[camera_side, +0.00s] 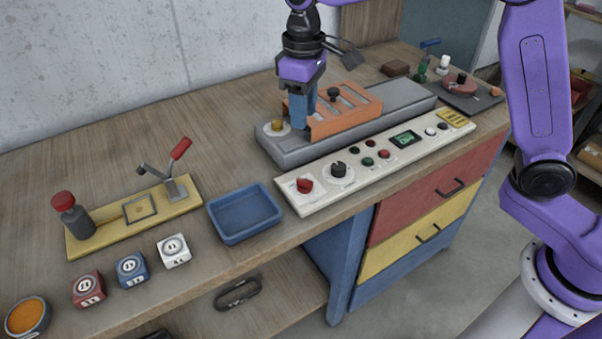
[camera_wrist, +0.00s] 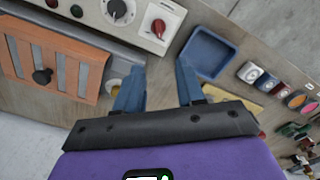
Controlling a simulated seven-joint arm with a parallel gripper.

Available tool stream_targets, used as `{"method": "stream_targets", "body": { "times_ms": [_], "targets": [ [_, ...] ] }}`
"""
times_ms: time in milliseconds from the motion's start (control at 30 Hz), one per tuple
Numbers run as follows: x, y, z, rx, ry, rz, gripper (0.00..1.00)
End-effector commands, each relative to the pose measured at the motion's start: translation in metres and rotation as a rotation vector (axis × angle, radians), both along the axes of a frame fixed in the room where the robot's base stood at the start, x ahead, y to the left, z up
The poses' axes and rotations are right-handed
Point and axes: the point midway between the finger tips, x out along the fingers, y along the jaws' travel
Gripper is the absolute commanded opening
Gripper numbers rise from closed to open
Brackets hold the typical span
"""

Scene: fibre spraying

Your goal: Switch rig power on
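The rig is a long grey base with an orange slotted guard (camera_side: 345,112) that has a black knob on top. In front of it lies a cream control panel (camera_side: 320,198). At the panel's left end is a red rotary knob (camera_side: 304,185), which also shows in the wrist view (camera_wrist: 158,27). Right of it are a black dial (camera_side: 339,169), several small green, red and dark buttons or lamps, and a small green-lit display (camera_side: 405,139). My gripper (camera_side: 300,122) points down above the rig's left end, behind the red knob. In the wrist view its blue fingers (camera_wrist: 160,70) are apart and empty.
A blue tray (camera_side: 244,238) sits left of the panel. Further left are a yellow fixture board (camera_side: 112,235) with a red-handled lever, several marked cubes (camera_side: 132,269) and an orange-filled bowl (camera_side: 27,317). A round brass-coloured part (camera_side: 277,127) stands beside my fingers. Space above the panel is clear.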

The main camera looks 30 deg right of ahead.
Motion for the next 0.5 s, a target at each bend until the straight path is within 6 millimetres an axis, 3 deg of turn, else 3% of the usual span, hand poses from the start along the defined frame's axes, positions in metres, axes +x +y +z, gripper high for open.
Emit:
{"method": "stream_targets", "body": {
  "times_ms": [267,500],
  "targets": [
    [0.007,0.001,-0.013,-0.002,0.002,-0.013,0.38],
    [0.006,0.001,-0.055,-0.004,0.005,-0.012,0.38]
  ]
}}
